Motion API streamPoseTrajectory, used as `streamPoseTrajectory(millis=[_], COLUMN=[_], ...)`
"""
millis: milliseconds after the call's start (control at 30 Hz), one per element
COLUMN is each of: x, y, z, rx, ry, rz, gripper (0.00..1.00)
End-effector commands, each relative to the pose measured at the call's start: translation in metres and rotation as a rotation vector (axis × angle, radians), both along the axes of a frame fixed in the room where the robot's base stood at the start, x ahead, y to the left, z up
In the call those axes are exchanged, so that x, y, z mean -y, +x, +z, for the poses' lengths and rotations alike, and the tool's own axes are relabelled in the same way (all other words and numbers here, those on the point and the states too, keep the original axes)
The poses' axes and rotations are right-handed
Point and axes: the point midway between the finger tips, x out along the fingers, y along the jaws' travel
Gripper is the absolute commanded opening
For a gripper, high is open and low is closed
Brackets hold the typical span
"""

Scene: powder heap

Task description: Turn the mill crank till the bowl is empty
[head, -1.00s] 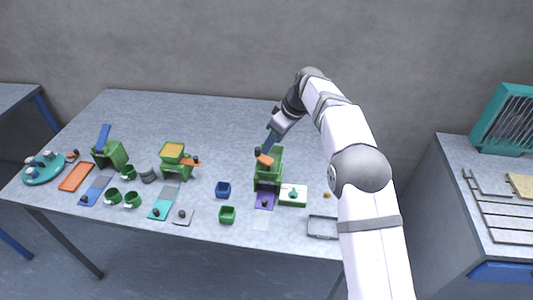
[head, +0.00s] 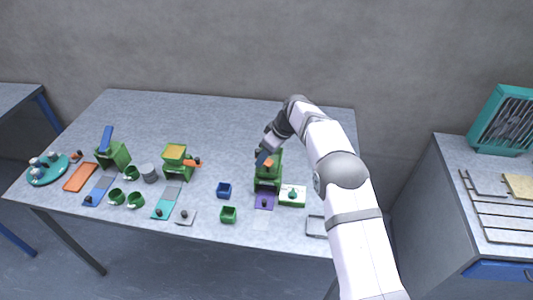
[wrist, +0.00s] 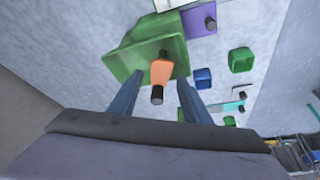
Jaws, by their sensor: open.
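A green mill (head: 266,183) stands right of the table's middle, with a purple drawer-like plate (head: 262,202) at its front. Its orange crank arm (wrist: 161,71) ends in a dark knob (wrist: 157,94). My gripper (wrist: 159,80) is open at the mill, its blue fingers on either side of the crank; contact is not clear. In the head view my gripper (head: 264,158) covers the mill's top, so the bowl's contents are hidden. A second green mill (head: 176,168), with yellow stuff on top and an orange crank, stands left of it. A third green mill (head: 114,155) has a blue part sticking up.
A blue box (head: 224,190) and a green box (head: 228,214) sit left of the right mill. A white-and-green box (head: 292,203) sits close on its right, with a grey tray (head: 315,227) nearer the front edge. Green cups (head: 117,197) and a teal round tray (head: 62,164) are farther left. The table's back is clear.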

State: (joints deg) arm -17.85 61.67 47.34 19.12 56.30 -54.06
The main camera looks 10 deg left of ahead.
Motion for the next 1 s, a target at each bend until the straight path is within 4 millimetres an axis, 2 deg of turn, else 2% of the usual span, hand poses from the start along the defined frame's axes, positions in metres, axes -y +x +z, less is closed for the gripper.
streamPoseTrajectory(millis=[200,367,733,1000], x=[-0.0002,-0.0001,-0.0003,0.0], y=[0.0001,0.0,-0.0001,0.0009], z=[-0.0003,-0.0003,-0.001,-0.0015], rx=[0.0,0.0,0.0,0.001], ry=[0.0,0.0,0.0,0.0], rz=[0.0,0.0,-0.035,-0.176], gripper=[0.41,0.03,0.03,0.03])
